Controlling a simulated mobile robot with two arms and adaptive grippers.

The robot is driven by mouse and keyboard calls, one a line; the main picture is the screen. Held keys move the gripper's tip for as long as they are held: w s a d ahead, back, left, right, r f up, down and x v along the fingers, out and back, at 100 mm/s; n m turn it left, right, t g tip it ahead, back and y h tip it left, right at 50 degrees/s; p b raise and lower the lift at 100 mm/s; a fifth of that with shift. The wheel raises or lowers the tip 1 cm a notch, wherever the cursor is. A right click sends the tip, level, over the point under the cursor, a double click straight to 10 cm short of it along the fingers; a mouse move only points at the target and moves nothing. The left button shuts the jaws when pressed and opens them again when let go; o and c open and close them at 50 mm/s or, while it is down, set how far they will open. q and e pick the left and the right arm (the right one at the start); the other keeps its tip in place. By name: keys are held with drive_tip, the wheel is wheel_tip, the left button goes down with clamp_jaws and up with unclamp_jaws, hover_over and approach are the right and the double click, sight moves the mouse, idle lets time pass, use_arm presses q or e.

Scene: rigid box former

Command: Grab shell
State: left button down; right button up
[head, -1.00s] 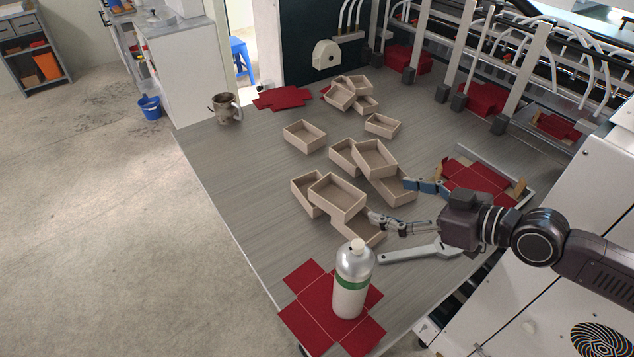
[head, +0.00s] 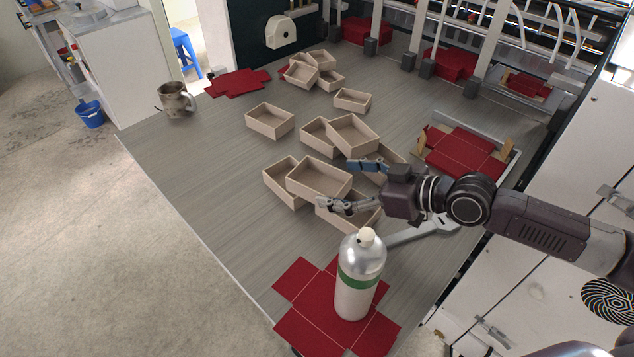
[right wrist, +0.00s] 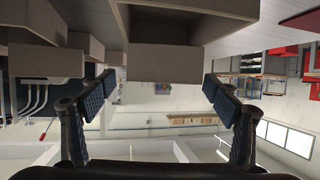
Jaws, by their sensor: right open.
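Several beige open-topped box shells lie on the grey table. A pair in front, with the upper shell (head: 318,179) resting on another shell (head: 278,184), is nearest my right gripper (head: 338,186). Another shell (head: 350,222) lies partly hidden under the lower finger. My right gripper is open, its two fingers spread at the right end of this front group, with nothing held. In the right wrist view, a shell (right wrist: 165,62) shows ahead between the open fingers (right wrist: 158,92); contact cannot be told. My left gripper is not in view.
A silver bottle (head: 360,275) with a green band stands on a red flat sheet (head: 295,285) in front. A grey wrench (head: 425,232) lies under my right arm. A mug (head: 174,101) stands far left.

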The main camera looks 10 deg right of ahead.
sight(321, 188)
drive_tip(key=shift+w+a, duration=0.2)
drive_tip(key=shift+a, duration=0.1)
drive_tip(key=p+x, duration=0.2)
drive_tip(key=x, duration=0.2)
drive_tip(key=shift+a+p, duration=0.15)
drive_tip(key=shift+p, duration=0.15)
drive_tip(key=shift+w+a+f, duration=0.15)
drive_tip(key=shift+a+f, duration=0.05)
drive_tip(key=shift+f, duration=0.1)
drive_tip(key=c, duration=1.2)
